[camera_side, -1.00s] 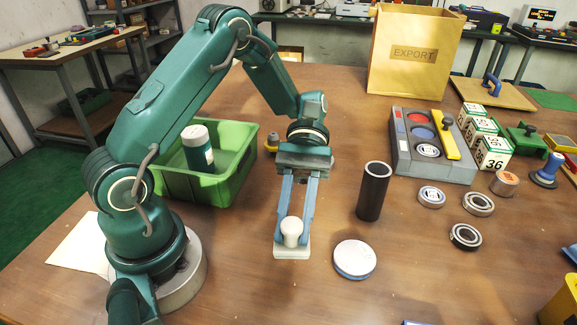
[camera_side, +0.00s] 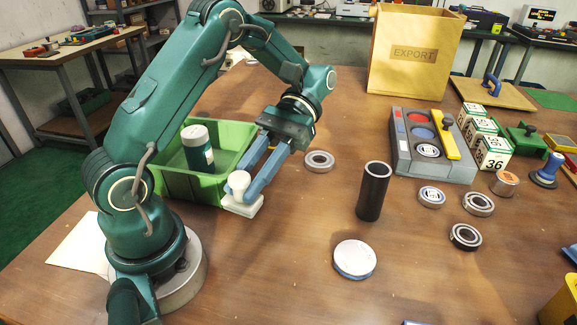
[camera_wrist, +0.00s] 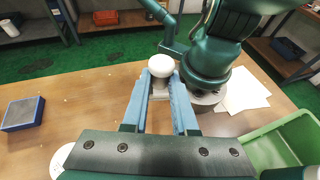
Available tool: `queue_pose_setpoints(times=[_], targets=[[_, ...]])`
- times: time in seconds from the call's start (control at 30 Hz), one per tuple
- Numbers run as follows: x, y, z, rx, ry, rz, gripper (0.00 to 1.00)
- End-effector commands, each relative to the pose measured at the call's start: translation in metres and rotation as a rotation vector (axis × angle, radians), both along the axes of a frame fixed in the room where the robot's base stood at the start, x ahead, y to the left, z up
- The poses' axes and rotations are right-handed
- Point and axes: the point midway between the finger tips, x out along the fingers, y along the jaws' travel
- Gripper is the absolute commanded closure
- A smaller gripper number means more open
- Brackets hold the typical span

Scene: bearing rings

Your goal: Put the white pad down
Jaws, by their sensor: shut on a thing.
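The white pad (camera_side: 246,209) has a flat block base and a round white knob on top. My gripper (camera_side: 246,187) is shut on it and holds it upright beside the front right corner of the green bin. I cannot tell whether its base touches the table or the bin wall. In the wrist view, the white pad's knob (camera_wrist: 161,66) shows between the two blue fingers of my gripper (camera_wrist: 160,88); most of its base is hidden.
The green bin (camera_side: 222,190) holds a green bottle with a white cap (camera_side: 197,147). A bearing ring (camera_side: 319,161), a dark upright tube (camera_side: 373,192) and a round white-topped tin (camera_side: 355,259) stand to the right.

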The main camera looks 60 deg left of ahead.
Motion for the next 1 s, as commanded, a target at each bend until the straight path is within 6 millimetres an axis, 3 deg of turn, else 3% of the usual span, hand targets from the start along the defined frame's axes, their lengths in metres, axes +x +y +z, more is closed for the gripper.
queue_pose_setpoints(times=[0.2, 0.37, 0.5, 0.63, 0.8, 1.0], targets=[[-0.026, 0.042, -0.018, 0.0, 0.005, -0.466, 1.0], [-0.027, 0.085, -0.02, 0.0, 0.004, -0.873, 1.0], [-0.012, 0.12, -0.013, 0.002, 0.005, -1.258, 1.0], [0.012, 0.144, -0.001, 0.004, 0.005, -1.582, 1.0], [0.039, 0.156, 0.013, 0.007, 0.006, -1.851, 1.0], [0.061, 0.16, 0.025, 0.009, 0.008, -2.047, 1.0]])
